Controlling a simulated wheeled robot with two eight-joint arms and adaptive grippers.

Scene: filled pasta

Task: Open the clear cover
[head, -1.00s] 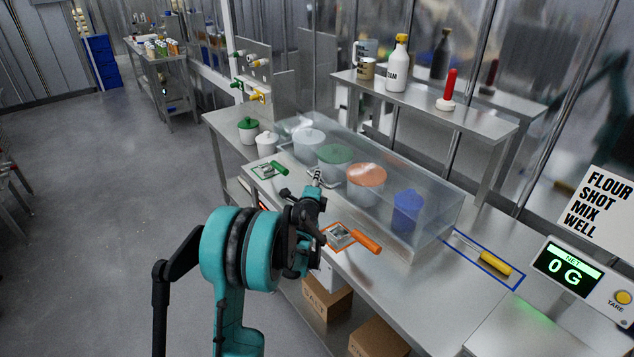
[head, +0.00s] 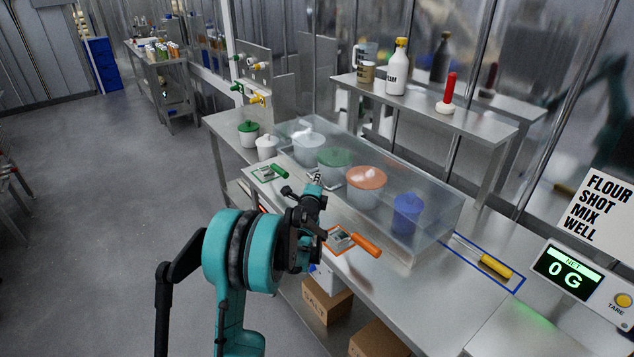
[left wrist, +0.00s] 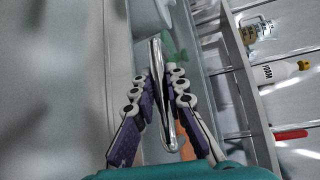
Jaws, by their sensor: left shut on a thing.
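The clear cover (head: 430,185) is a long see-through box on the steel table. It stands over several lidded tubs, with green (head: 334,158), orange (head: 366,178) and blue (head: 407,212) ones showing through it. My left gripper (head: 315,181) is at the cover's near long side, left of its middle. In the left wrist view a shiny metal bar (left wrist: 157,60), which looks like the cover's handle, runs between the fingers (left wrist: 160,92), and they are shut on it. The cover looks down, with no clear gap beneath it. My right gripper is not in view.
A scale display (head: 567,267) reads 0 G at the right. A shelf with bottles (head: 398,68) stands behind. Floor at left is clear.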

